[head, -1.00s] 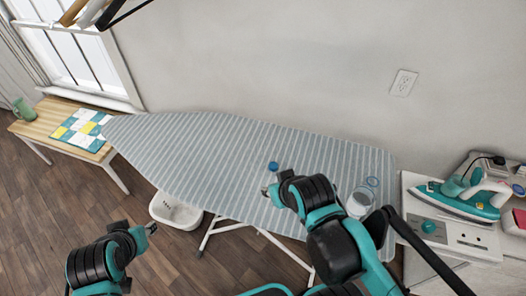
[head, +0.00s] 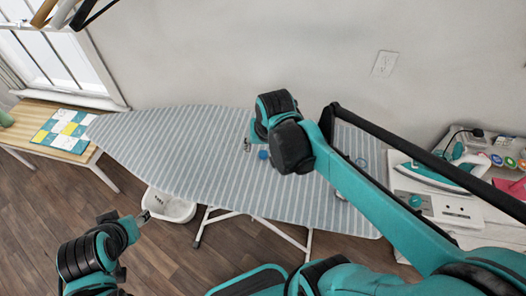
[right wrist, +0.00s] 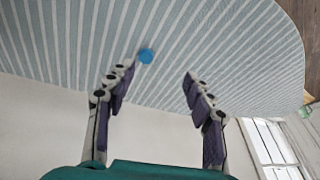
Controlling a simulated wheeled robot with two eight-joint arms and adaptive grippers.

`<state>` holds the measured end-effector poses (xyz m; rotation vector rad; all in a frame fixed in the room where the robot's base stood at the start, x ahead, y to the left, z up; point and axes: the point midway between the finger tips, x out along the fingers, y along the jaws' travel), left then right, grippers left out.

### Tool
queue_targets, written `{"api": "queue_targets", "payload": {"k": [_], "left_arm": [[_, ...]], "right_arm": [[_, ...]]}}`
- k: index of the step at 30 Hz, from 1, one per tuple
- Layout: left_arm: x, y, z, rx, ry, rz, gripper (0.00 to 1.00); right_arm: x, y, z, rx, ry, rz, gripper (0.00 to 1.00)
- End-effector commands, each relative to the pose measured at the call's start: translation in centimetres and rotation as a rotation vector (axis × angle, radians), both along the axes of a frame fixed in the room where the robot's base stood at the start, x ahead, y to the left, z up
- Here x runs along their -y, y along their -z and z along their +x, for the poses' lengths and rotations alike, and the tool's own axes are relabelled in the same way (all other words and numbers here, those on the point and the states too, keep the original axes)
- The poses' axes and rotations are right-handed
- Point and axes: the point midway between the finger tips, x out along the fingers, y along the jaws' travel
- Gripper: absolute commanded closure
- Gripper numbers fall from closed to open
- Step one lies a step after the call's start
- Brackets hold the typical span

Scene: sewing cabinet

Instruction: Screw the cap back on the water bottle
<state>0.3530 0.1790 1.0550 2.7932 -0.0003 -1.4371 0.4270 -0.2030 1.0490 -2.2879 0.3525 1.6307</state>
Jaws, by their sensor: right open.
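The blue cap (head: 263,155) lies on the striped ironing board (head: 185,150), just beside my right gripper (head: 247,144). In the right wrist view the cap (right wrist: 146,56) shows past the fingertips, nearer the left finger and apart from it. The right gripper (right wrist: 155,80) is open and empty. The water bottle (head: 361,162) stands on the board to the right. My right arm hides most of it; a blue ring and a clear bit show. My left gripper (head: 143,217) is low at the left, away from the board; its jaws are too small to read.
A white basin (head: 170,207) is on the floor under the board. A wooden bench (head: 85,155) with a patchwork piece (head: 60,130) is at the left. The board's left half is clear.

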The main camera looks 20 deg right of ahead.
Motion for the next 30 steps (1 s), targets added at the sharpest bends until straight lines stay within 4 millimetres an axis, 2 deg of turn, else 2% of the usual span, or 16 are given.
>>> {"api": "queue_targets", "payload": {"k": [1,6,12,16,26,30], "left_arm": [[0.0,-0.7,0.0,0.000,0.000,0.000,0.53],[0.0,-1.7,0.0,0.000,0.000,0.000,0.53],[0.0,-2.3,0.0,0.000,0.000,0.000,0.53],[0.0,-2.4,0.0,0.000,0.000,0.000,0.53],[0.0,-2.4,0.0,0.000,0.000,0.000,0.53],[0.0,-2.1,0.0,0.000,0.000,0.000,0.53]], "right_arm": [[0.6,0.0,1.6,-0.042,0.057,0.017,0.47],[2.3,2.2,5.3,-0.180,0.250,0.065,0.47],[3.6,4.8,7.6,-0.286,0.401,0.089,0.47],[4.0,5.7,8.1,-0.314,0.442,0.094,0.47],[4.0,5.9,8.2,-0.320,0.449,0.095,0.47],[4.0,6.8,8.2,-0.319,0.448,0.094,0.47]]}}
